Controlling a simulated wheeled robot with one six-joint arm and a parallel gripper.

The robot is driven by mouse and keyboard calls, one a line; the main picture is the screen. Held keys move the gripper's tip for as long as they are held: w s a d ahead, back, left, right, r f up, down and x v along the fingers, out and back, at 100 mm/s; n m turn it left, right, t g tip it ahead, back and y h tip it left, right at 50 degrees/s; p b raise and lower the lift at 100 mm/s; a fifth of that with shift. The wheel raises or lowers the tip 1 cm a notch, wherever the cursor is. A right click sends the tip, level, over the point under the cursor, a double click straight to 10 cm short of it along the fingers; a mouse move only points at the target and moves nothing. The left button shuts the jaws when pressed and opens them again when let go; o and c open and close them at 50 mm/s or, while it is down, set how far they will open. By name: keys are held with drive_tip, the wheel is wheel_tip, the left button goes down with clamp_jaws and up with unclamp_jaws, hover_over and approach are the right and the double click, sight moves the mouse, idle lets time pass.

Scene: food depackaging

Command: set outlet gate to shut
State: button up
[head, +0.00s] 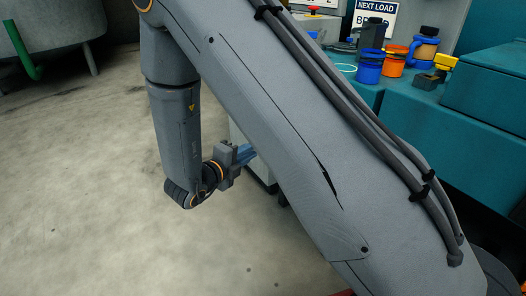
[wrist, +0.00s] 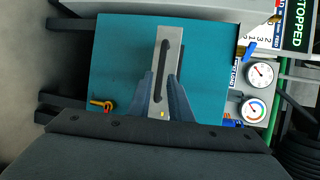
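A small yellow mark (wrist: 163,114) shows low on the plate. I cannot tell which part is the outlet gate's handle. My gripper (wrist: 160,78) has its two blue-grey fingers apart, over the plate's lower half on either side of the slot. In the head view my gripper (head: 246,153) is partly hidden behind my arm.
A red and yellow handle (wrist: 101,104) is on the panel's lower left. Two gauges (wrist: 257,93) and a STOPPED display (wrist: 299,24) are at right. In the head view, blue and orange containers (head: 393,64) stand on a teal bench (head: 425,110).

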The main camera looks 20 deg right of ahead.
drive_tip(key=b+x, duration=0.1)
drive_tip(key=x, duration=0.6)
drive_tip(key=shift+w+d, duration=0.15)
drive_tip(key=shift+d, duration=0.2)
clamp_jaws()
